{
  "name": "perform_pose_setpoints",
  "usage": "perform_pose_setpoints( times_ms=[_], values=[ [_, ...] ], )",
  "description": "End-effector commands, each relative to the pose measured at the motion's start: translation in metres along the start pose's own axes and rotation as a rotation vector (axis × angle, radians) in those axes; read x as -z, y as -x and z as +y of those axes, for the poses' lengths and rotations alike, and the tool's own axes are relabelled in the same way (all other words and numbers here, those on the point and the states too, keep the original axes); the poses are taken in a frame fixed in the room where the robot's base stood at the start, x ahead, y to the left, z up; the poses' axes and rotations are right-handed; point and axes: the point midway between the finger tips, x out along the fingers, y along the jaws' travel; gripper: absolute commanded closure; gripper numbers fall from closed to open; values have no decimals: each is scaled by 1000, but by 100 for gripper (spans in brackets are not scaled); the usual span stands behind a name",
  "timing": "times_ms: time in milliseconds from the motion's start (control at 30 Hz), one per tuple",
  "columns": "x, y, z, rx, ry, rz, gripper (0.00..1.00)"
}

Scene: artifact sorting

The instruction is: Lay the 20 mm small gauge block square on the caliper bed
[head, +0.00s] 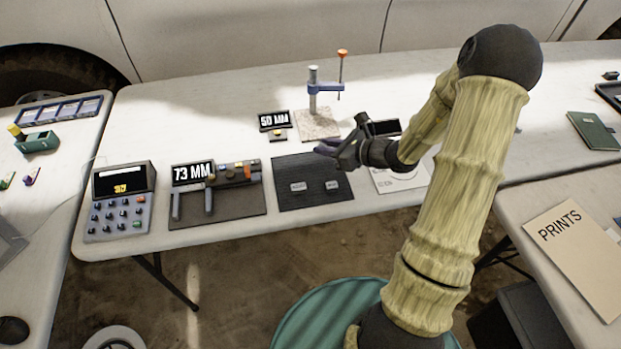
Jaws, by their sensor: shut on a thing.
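My gripper (322,148) is at the middle of the table, above the far right part of a dark mat (310,205). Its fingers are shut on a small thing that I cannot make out. Two small silver blocks (298,187) (332,185) with labels too small to read lie apart on the mat. To its left is the caliper (236,172), with two grey jaws pointing to the front over its dark bed (232,208). The caliper display (192,173) reads 73 MM. No block shows between the jaws. I cannot tell which block is the 20 mm one.
A keypad device (120,205) stands left of the caliper. Behind the mat are a stand with a blue arm (325,88) on a speckled base (318,124) and a 50 MM display (273,121). A white sheet (410,178) lies right of the mat, partly behind my arm.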

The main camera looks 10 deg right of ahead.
Motion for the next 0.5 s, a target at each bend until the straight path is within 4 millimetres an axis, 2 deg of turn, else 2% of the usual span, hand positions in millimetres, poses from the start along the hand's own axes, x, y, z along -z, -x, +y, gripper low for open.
perform_pose_setpoints(
  times_ms=[167, 400, 500],
  values=[
    [9, -4, 0, -2, -2, 1, 100],
    [48, -20, 0, -2, -3, 1, 100],
    [56, -24, 0, -1, -1, 0, 100]
  ],
)
